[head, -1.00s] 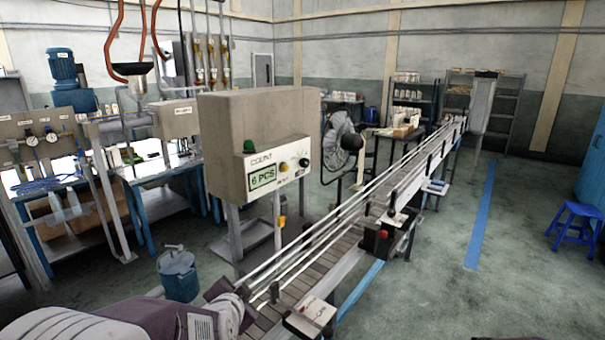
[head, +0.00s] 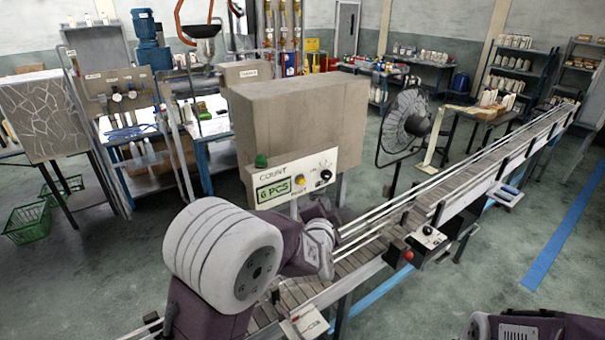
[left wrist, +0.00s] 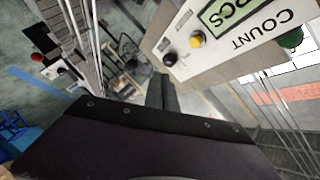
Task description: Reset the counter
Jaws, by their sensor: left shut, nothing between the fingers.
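The counter (head: 290,125) is a grey-brown box with a white panel marked COUNT. Its green display (head: 273,192) reads 6 PCS.
A conveyor (head: 430,210) with rails runs past the counter to the back right. A small control box with a red button (head: 408,255) sits on its near side. A fan (head: 405,120) stands behind. My right arm shows at the bottom right; its fingers are out of view.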

